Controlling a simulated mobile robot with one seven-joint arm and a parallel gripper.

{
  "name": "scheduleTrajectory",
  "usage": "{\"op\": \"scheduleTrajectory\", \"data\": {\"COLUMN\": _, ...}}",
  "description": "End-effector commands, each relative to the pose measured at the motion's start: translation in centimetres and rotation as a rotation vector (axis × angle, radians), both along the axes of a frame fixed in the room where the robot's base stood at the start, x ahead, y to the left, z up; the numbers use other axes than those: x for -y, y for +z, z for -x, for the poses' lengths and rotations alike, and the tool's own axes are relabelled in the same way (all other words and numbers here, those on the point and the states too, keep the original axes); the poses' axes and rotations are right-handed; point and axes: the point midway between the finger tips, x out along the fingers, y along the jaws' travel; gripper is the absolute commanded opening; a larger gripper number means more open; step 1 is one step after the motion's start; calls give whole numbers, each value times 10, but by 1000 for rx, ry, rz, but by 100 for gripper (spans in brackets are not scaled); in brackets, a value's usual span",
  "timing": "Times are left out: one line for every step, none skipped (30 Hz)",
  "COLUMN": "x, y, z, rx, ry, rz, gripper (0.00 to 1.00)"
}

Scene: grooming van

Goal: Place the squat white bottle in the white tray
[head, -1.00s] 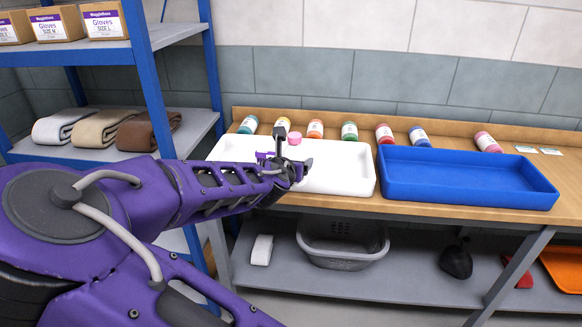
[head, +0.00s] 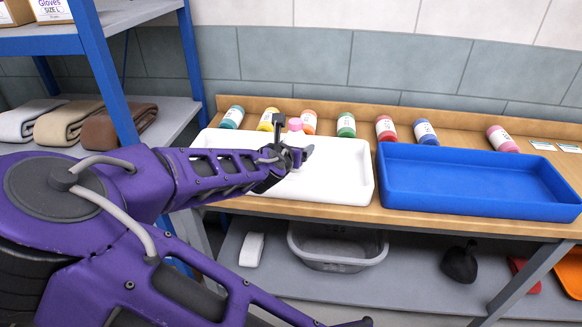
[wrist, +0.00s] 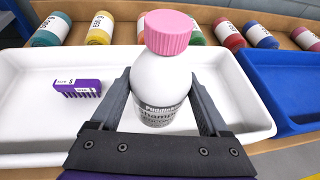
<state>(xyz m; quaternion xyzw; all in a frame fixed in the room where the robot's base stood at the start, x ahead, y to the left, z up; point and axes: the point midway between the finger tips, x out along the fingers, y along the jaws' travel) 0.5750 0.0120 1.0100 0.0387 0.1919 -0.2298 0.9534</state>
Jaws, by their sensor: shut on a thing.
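The squat white bottle (wrist: 160,82) stands upright between my gripper's fingers in the wrist view, with its pink ribbed cap up and a grey label low on its front. My gripper (head: 288,156) is shut on it, over the white tray (head: 340,180). In the head view only the pink cap (head: 295,124) shows clearly; my gripper hides most of the body. The white tray also fills the middle of the wrist view (wrist: 235,115). I cannot tell whether the bottle's base touches the tray floor.
A small purple item (wrist: 77,87) with a white label lies in the white tray, left of the bottle. Several coloured bottles lie along the counter's back edge. An empty blue tray (head: 480,205) stands right of the white one. A blue-posted shelf (head: 115,95) stands at left.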

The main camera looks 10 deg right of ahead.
Motion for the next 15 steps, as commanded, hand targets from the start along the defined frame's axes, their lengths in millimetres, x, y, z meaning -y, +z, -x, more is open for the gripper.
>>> {"op": "scheduleTrajectory", "data": {"x": 1, "y": -9, "z": 0, "rx": 2, "ry": -2, "rz": 1, "gripper": 4}}
{"op": "scheduleTrajectory", "data": {"x": 1, "y": -13, "z": 0, "rx": 1, "ry": -2, "rz": 0, "gripper": 4}}
{"op": "scheduleTrajectory", "data": {"x": 1, "y": -16, "z": 0, "rx": 2, "ry": -2, "rz": -1, "gripper": 4}}
{"op": "scheduleTrajectory", "data": {"x": 1, "y": -18, "z": 0, "rx": 2, "ry": -2, "rz": 0, "gripper": 4}}
{"op": "scheduleTrajectory", "data": {"x": 1, "y": -19, "z": 0, "rx": 2, "ry": -2, "rz": 0, "gripper": 4}}
{"op": "scheduleTrajectory", "data": {"x": 1, "y": -22, "z": 0, "rx": 2, "ry": 0, "rz": 0, "gripper": 4}}
{"op": "scheduleTrajectory", "data": {"x": 1, "y": -24, "z": 0, "rx": 2, "ry": 0, "rz": 0, "gripper": 4}}
{"op": "scheduleTrajectory", "data": {"x": 1, "y": -27, "z": 0, "rx": 2, "ry": 0, "rz": 0, "gripper": 4}}
{"op": "scheduleTrajectory", "data": {"x": 1, "y": -33, "z": 0, "rx": 1, "ry": -1, "rz": 0, "gripper": 4}}
{"op": "scheduleTrajectory", "data": {"x": 2, "y": -37, "z": 0, "rx": 1, "ry": -2, "rz": 0, "gripper": 4}}
{"op": "scheduleTrajectory", "data": {"x": 2, "y": -42, "z": 0, "rx": 1, "ry": -2, "rz": 0, "gripper": 4}}
{"op": "scheduleTrajectory", "data": {"x": 1, "y": -49, "z": 0, "rx": 1, "ry": -2, "rz": 0, "gripper": 4}}
{"op": "scheduleTrajectory", "data": {"x": 1, "y": -52, "z": 0, "rx": 2, "ry": -1, "rz": 0, "gripper": 4}}
{"op": "scheduleTrajectory", "data": {"x": 1, "y": -55, "z": 0, "rx": 2, "ry": -1, "rz": 0, "gripper": 4}}
{"op": "scheduleTrajectory", "data": {"x": 1, "y": -57, "z": 0, "rx": 2, "ry": -2, "rz": 0, "gripper": 4}}
